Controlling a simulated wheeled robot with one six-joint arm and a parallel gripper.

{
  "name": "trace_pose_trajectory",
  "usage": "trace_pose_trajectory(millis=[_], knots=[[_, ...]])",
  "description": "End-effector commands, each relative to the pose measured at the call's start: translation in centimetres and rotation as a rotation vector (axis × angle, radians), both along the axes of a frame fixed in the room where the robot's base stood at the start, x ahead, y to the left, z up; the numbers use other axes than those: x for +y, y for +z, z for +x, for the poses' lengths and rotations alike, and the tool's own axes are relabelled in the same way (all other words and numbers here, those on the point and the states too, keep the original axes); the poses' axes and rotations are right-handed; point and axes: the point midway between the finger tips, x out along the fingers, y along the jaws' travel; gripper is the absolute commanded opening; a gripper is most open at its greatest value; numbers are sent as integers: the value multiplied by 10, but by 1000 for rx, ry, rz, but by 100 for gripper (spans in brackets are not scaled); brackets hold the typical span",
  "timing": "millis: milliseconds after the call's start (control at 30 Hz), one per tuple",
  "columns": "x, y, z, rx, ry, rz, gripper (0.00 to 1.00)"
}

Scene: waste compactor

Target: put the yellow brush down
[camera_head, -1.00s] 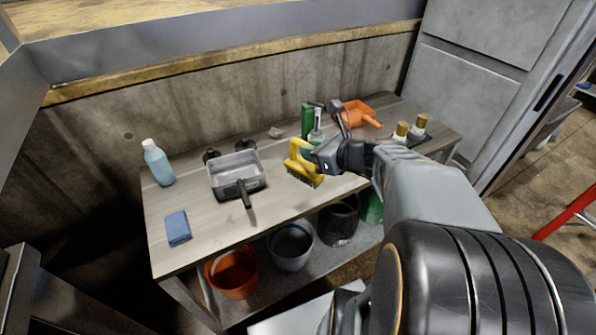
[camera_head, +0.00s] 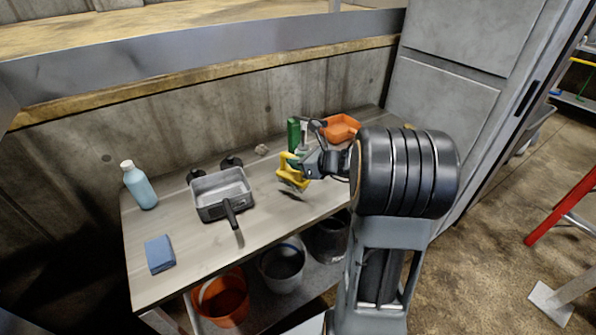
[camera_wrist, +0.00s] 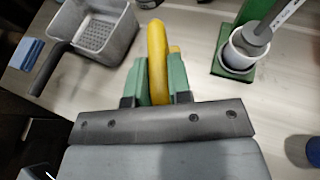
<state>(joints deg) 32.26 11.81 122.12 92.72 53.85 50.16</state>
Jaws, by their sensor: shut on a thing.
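The yellow brush (camera_head: 289,170) is in my gripper (camera_head: 303,164), over the middle of the grey-brown worktop (camera_head: 262,212). Its dark bristles face down, with a dark shadow just below them; I cannot tell whether they touch the top. In the wrist view the yellow handle (camera_wrist: 156,45) stands between the two green fingers of my gripper (camera_wrist: 158,82), which are shut on it. The brush's lower part is hidden there.
A grey basket (camera_head: 218,188) with a black handle lies left of the brush. A blue bottle (camera_head: 140,186) and a blue sponge (camera_head: 159,253) are at the left. The front middle is bare.

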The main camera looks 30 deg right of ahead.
Motion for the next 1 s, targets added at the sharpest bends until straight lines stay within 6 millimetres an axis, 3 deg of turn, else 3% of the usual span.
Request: trace_pose_trajectory(millis=[333,833,867,1000], knots=[[-2,-35,6,2,0,1,0],[-2,-43,6,0,0,0,0],[-2,-43,6,0,0,0,20],[-2,-41,6,0,0,0,33]])
